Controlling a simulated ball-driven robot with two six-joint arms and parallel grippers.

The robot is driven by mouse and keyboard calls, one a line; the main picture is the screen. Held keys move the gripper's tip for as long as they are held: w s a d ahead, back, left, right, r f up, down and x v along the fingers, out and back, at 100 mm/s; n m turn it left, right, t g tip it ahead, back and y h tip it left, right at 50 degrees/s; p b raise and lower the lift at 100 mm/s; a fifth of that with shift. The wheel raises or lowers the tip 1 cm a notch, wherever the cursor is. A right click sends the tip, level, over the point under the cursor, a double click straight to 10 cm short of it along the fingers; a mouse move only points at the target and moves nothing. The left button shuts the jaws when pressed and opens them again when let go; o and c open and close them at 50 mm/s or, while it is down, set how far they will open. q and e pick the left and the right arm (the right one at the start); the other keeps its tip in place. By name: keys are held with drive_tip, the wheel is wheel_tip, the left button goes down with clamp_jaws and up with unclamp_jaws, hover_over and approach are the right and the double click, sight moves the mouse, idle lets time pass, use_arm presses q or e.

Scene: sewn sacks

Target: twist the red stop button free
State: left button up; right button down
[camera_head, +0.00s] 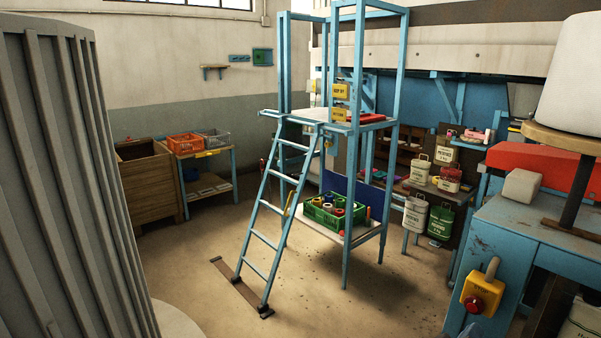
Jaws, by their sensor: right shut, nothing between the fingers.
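The red stop button (474,304) is a round knob on the front of a yellow box (484,288). The box is fixed to the front of the blue bench at the lower right. A pale, slanting piece sticks up from the top of the box. My right gripper (467,332) seems to be the pale grey shape at the bottom edge, just below the box, mostly cut off by the frame. It is shut and empty, apart from the button as far as I can see. My left gripper is not in view.
The blue bench (520,228) carries a red machine part, a grey block (522,186) and a large white cone. A blue ladder (275,215) leans on a blue frame in the middle. A grey ribbed surface fills the left.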

drive_tip(key=shift+w+d+r+n+p, duration=0.1)
drive_tip(key=shift+w+d+n, duration=0.6)
drive_tip(key=shift+d+n, duration=0.3)
drive_tip(key=shift+w+d+r+n+p, duration=0.15)
drive_tip(key=shift+w+d+n, duration=0.55)
drive_tip(key=shift+n, duration=0.45)
drive_tip(key=shift+w+d+r+n+p, duration=0.1)
drive_tip(key=shift+w+d+n, duration=0.55)
drive_tip(key=shift+d+n, duration=0.35)
drive_tip(key=shift+w+a+f+b, duration=0.25)
drive_tip(key=shift+w+a+b, duration=0.05)
drive_tip(key=shift+w+a, duration=0.1)
